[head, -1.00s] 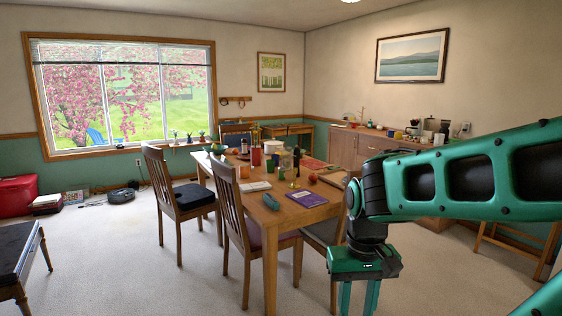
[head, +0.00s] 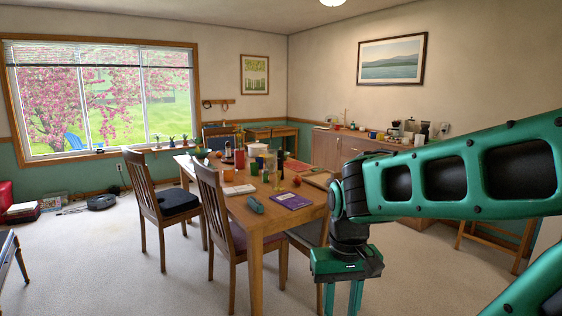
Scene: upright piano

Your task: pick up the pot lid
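I cannot make out a pot lid for certain; the items on the table and sideboard are small in the head view. My gripper (head: 343,297) hangs pointing down at the bottom, right of the dining table's near end. Its two green fingers are apart with nothing visible between them, and their tips are cut off by the frame edge. The wooden dining table (head: 262,214) carries many things, among them a purple book (head: 290,201), a teal case (head: 256,204) and a red container (head: 239,158).
Wooden chairs (head: 228,211) stand along the table's left side, one with a dark cushion. A cluttered sideboard (head: 327,150) is against the back right wall. A dark round device (head: 101,202) lies on the carpet. Carpet at left front is mostly clear.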

